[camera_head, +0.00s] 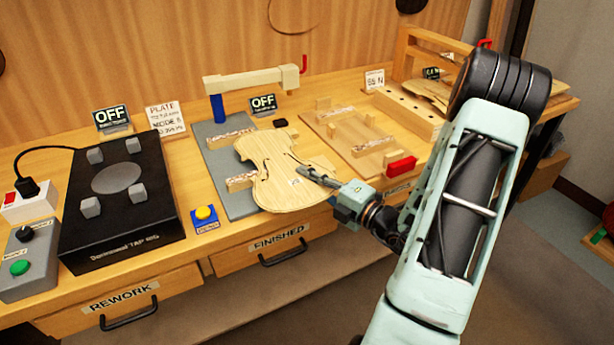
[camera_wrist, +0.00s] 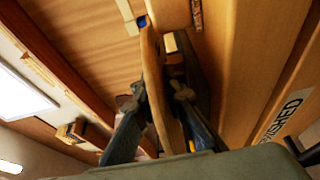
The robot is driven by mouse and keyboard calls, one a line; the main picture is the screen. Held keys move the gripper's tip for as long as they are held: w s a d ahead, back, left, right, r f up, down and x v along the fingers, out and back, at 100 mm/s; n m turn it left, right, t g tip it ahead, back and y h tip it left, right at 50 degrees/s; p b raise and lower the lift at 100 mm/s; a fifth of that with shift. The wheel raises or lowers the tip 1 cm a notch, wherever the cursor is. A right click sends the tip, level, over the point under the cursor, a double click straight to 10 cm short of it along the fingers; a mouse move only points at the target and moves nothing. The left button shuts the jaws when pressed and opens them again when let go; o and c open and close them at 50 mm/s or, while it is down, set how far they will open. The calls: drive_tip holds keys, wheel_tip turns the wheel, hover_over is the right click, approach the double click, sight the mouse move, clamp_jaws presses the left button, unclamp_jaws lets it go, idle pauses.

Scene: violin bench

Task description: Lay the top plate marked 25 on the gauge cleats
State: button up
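The violin top plate (camera_head: 268,180) is pale wood with two f-holes and a small mark near its right edge that is too small to read. My gripper (camera_head: 308,174) is shut on the plate's right edge. In the wrist view the plate (camera_wrist: 158,85) shows edge-on between the two fingers (camera_wrist: 160,98). The plate is over the right part of the grey gauge base (camera_head: 205,140). One pale gauge cleat (camera_head: 228,139) shows behind it and another (camera_head: 238,182) at its left. I cannot tell whether the plate touches them.
A gauge arm (camera_head: 250,80) on a blue post stands behind the base, with an OFF sign (camera_head: 263,103) near it. A wooden cleat board (camera_head: 345,145) with a red block (camera_head: 401,166) lies to the right. A black box (camera_head: 118,195) and yellow button (camera_head: 205,213) are left.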

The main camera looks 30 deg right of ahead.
drive_tip(key=o, duration=0.4)
drive_tip(key=shift+o, duration=0.2)
drive_tip(key=shift+r, duration=0.2)
drive_tip(key=v, duration=1.2)
drive_tip(key=shift+p, duration=0.4)
